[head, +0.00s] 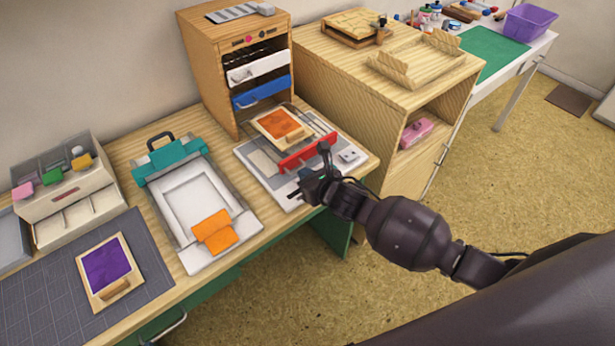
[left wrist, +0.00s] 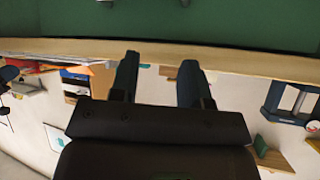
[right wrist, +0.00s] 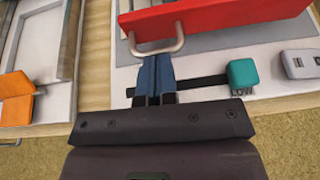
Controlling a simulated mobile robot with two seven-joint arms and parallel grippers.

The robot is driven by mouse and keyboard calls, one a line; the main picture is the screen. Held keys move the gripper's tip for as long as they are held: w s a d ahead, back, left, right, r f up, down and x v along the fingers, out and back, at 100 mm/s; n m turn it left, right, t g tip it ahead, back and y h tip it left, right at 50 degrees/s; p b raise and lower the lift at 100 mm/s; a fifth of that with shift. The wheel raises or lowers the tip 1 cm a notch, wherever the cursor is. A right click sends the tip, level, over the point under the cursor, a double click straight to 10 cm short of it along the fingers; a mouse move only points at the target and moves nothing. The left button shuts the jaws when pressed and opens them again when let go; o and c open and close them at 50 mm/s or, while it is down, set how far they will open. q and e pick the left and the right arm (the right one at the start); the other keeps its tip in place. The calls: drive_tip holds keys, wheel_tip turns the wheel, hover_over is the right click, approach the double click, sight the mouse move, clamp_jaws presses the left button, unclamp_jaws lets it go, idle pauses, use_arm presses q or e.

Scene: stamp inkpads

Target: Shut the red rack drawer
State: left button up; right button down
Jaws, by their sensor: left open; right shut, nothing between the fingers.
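The red rack drawer (head: 308,152) is pulled far out of the wooden rack (head: 228,92), below the white and blue drawers. An orange pad on a wooden block (head: 278,126) lies on it. In the right wrist view its red front (right wrist: 235,20) carries a grey bar handle (right wrist: 157,50). My right gripper (head: 306,184) is in front of the drawer. Its shut, empty fingers (right wrist: 155,62) are close to the handle; contact is unclear. My left gripper (left wrist: 158,68) is open and empty beside the table edge, and outside the head view.
A white board (head: 348,156) lies beneath the drawer. A teal block on a dark bar (right wrist: 242,74) is right of my right fingers. A white frame with a teal clamp (head: 205,235) is to the left. A wooden cabinet (head: 360,110) stands close on the right.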

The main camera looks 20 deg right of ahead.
sight(255, 128)
drive_tip(key=shift+w, duration=0.1)
drive_tip(key=w+a+b, duration=0.1)
drive_tip(key=w+a, duration=0.1)
drive_tip(key=w, duration=0.4)
drive_tip(key=w+a+b, duration=0.2)
drive_tip(key=w, duration=0.5)
drive_tip(key=w+a+b, duration=0.1)
drive_tip(key=w+a, duration=0.2)
drive_tip(key=w, duration=0.3)
drive_tip(key=shift+w+f, duration=0.15)
drive_tip(key=shift+w, duration=0.05)
drive_tip(key=shift+w+a+b, duration=0.15)
drive_tip(key=shift+w+b, duration=0.15)
drive_tip(key=shift+w, duration=0.3)
use_arm(q)
drive_tip(key=f, duration=0.2)
drive_tip(key=w, duration=0.1)
drive_tip(key=shift+w+d+f, duration=0.1)
drive_tip(key=shift+d+f, duration=0.25)
drive_tip(key=shift+f, duration=0.05)
use_arm(e)
drive_tip(key=shift+a+r, duration=0.1)
drive_tip(key=shift+r, duration=0.25)
use_arm(q)
drive_tip(key=shift+s+f, duration=0.15)
drive_tip(key=shift+s, duration=0.05)
use_arm(e)
drive_tip(key=shift+w+r, duration=0.1)
